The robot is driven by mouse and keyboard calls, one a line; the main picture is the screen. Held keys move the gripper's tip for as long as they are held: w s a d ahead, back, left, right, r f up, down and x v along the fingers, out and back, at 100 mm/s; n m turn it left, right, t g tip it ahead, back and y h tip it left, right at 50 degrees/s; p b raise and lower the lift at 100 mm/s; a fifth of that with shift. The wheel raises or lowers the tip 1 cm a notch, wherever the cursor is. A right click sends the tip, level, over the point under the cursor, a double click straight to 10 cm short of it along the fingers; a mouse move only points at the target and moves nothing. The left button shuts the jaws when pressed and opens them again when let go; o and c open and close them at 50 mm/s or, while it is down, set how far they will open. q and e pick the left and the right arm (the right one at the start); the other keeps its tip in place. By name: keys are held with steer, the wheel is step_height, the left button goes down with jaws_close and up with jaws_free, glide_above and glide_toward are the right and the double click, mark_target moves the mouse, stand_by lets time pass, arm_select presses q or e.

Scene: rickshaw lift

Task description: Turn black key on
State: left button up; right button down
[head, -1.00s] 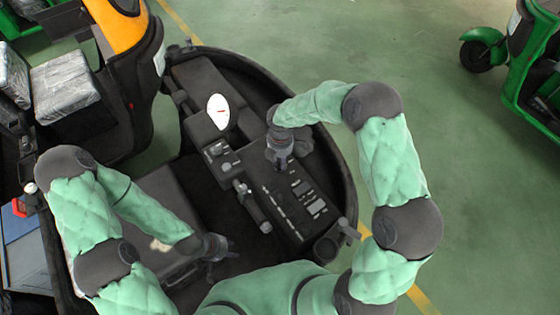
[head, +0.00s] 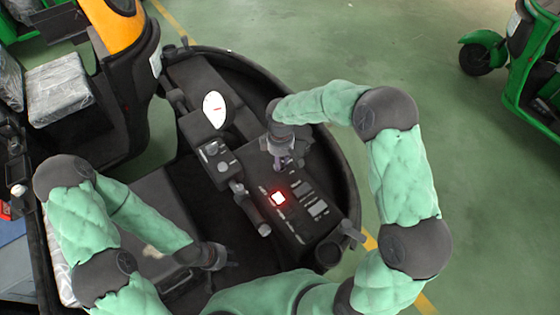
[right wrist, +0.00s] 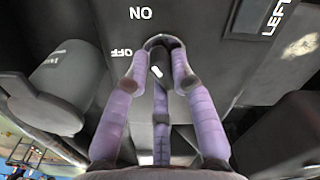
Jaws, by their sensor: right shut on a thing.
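The black key (right wrist: 158,62) sits in a round socket on the dark panel, between painted words that read ON and OFF; a white mark shows on it. My right gripper (right wrist: 160,82) has its purple fingers closed around the key. In the head view my right gripper (head: 286,163) is down at the control console (head: 258,180), and the key is hidden there. My left gripper (head: 227,258) hangs low at the left near the seat, away from the key; its fingers are too small and dark to read.
A red light (head: 278,198) glows on the console, just in front of my right gripper. A lever (head: 250,208) and a small knob box (head: 218,162) stand to its left. A white oval (head: 214,110) is farther back. Open green floor (head: 400,50) lies to the right.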

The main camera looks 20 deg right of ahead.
mark_target(281, 160)
steer(key=shift+m, duration=0.5)
steer(key=c, duration=1)
jaws_free()
steer(key=shift+c, duration=0.2)
step_height(281, 160, up, 12)
steer(key=shift+f, duration=0.1)
